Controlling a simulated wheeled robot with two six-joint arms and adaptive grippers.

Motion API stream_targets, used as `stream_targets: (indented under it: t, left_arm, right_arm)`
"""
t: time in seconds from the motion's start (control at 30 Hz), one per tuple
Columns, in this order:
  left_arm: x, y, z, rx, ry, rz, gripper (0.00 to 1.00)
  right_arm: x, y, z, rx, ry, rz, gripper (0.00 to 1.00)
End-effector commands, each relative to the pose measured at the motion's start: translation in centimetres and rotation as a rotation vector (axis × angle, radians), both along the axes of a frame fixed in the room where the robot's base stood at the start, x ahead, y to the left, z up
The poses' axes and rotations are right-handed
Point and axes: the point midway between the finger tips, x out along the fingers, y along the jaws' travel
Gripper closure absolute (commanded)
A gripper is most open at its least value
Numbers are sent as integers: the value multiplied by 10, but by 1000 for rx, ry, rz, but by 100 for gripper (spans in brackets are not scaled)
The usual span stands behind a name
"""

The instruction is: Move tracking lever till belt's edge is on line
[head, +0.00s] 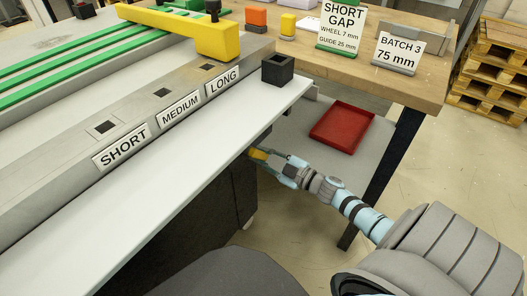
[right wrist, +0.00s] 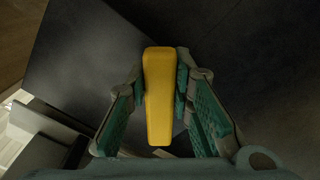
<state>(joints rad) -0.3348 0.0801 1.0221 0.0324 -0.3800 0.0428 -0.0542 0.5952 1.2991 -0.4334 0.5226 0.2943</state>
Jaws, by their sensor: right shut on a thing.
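The yellow lever (right wrist: 158,100) stands between the green finger pads of my right gripper (right wrist: 160,85) in the right wrist view, and the gripper is shut on it. In the head view the right gripper (head: 276,163) is below the front edge of the machine's white top, with a small yellow part of the lever (head: 258,154) showing at its tips. Green belts (head: 95,60) run along the machine at the upper left. I cannot make out a tracking line or the belt's edge against it. My left gripper is not in view.
A black square holder (head: 278,69) stands on the white top (head: 170,160). A red tray (head: 341,127) lies on a grey surface to the right. A large yellow bar (head: 185,30) crosses the machine.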

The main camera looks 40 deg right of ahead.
Motion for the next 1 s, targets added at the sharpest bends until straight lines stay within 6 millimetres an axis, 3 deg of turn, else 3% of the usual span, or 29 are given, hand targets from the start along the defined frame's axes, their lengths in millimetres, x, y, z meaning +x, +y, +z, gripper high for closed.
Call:
stream_targets:
  t: [0.07,0.1,0.23,0.57,0.67,1.0]
  left_arm:
    - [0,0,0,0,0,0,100]
    - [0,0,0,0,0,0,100]
    - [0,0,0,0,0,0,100]
    - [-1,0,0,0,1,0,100]
    - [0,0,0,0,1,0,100]
    - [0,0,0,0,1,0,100]
  right_arm:
    - [0,0,0,0,0,0,100]
    - [0,0,0,0,0,0,76]
    - [0,0,0,-1,0,0,58]
    - [-3,-1,0,-1,0,1,58]
    - [-18,-5,-2,-4,2,2,58]
    - [-101,-30,-2,-3,4,5,58]
